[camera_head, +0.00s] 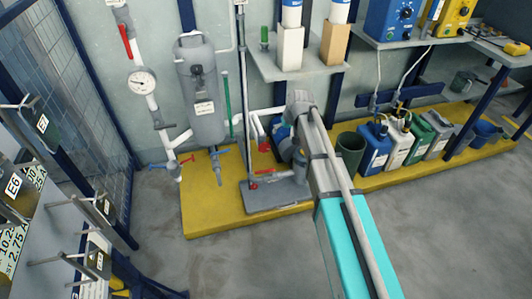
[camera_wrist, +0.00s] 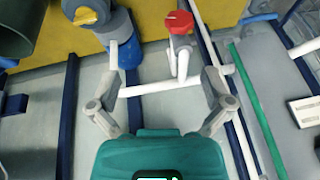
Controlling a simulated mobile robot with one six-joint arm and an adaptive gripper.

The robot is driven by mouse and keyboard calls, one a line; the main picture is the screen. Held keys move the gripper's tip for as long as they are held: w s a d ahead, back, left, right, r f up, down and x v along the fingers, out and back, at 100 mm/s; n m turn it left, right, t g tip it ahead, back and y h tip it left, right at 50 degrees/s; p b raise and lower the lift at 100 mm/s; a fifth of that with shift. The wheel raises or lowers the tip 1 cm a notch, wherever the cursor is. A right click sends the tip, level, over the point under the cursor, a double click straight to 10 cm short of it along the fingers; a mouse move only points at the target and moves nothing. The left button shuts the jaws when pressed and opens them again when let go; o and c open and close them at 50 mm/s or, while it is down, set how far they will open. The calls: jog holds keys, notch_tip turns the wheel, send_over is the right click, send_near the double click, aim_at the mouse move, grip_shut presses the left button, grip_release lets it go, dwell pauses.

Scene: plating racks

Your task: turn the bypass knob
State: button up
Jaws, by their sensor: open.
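A red knob (camera_wrist: 180,22) sits on a short white stem above a white cross pipe (camera_wrist: 160,87) in the wrist view. I can read no label naming it as the bypass knob. A red part (camera_head: 264,145) beside a white pipe shows in the head view, left of my arm; it may be the same knob. My gripper (camera_wrist: 162,58) is open and empty in the wrist view. The knob appears beyond the fingertips, a little right of the middle between them, and apart from them. In the head view my arm's links hide the fingers.
In the head view are a grey tank (camera_head: 201,95), a gauge (camera_head: 142,81), a dark green bucket (camera_head: 350,151) and several canisters. The grey floor in front is clear.

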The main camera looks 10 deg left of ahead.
jog(key=b, duration=0.2)
send_near(265, 145)
jog(key=s+d+r, duration=0.1)
jog(key=d+r, duration=0.1)
jog(key=shift+a+f+n+t, duration=0.25)
jog(key=shift+a+n+t, duration=0.05)
jog(key=shift+a, duration=0.3)
jog(key=shift+f+b, duration=0.15)
jog(key=shift+b, duration=0.2)
jog(key=b+x, duration=1.2)
jog(key=x, duration=0.1)
jog(key=shift+a+f, duration=0.15)
jog(key=c, duration=0.9)
jog(key=shift+c, duration=0.2)
